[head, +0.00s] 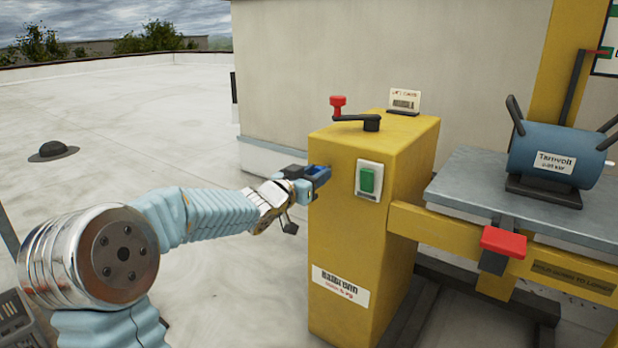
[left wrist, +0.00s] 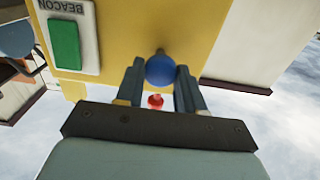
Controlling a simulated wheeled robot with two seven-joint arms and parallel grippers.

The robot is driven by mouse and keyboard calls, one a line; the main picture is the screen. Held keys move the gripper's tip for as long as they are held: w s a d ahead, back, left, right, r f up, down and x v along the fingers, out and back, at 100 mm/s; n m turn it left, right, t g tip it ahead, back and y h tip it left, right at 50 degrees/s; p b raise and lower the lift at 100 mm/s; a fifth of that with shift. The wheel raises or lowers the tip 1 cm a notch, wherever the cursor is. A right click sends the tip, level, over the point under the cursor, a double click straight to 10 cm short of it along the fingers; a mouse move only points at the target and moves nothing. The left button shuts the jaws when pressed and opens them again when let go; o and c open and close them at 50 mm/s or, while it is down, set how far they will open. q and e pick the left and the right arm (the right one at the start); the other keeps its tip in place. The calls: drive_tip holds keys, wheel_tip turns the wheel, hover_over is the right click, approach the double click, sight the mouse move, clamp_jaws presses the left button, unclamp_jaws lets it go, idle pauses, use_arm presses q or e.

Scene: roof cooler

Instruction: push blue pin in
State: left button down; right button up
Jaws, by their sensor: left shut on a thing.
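The blue pin (left wrist: 160,70) shows in the left wrist view as a round blue knob on a dark stem against the face of the yellow cabinet (head: 345,235). My left gripper (head: 318,177) is at the upper left face of the cabinet, left of the green switch. In the left wrist view its two fingers (left wrist: 159,82) stand on either side of the knob, shut on it. In the head view the fingers largely hide the pin, and I cannot tell how deep it sits. My right gripper is in neither view.
A green switch (head: 368,180) on a white plate marked BEACON sits right beside the pin. A crank with a red knob (head: 338,102) and a small sign (head: 404,100) are on the cabinet top. A blue motor (head: 555,155) stands on the grey shelf at right.

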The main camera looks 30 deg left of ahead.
use_arm(q)
drive_tip(key=shift+w+r, duration=0.1)
drive_tip(key=shift+w, duration=0.45)
drive_tip(key=c, duration=0.7)
unclamp_jaws()
drive_tip(key=shift+w, duration=0.15)
drive_tip(key=s, duration=0.4)
drive_tip(key=s+p, duration=0.1)
drive_tip(key=s, duration=0.4)
drive_tip(key=s+a, duration=0.1)
drive_tip(key=s, duration=0.3)
drive_tip(key=shift+s, duration=0.4)
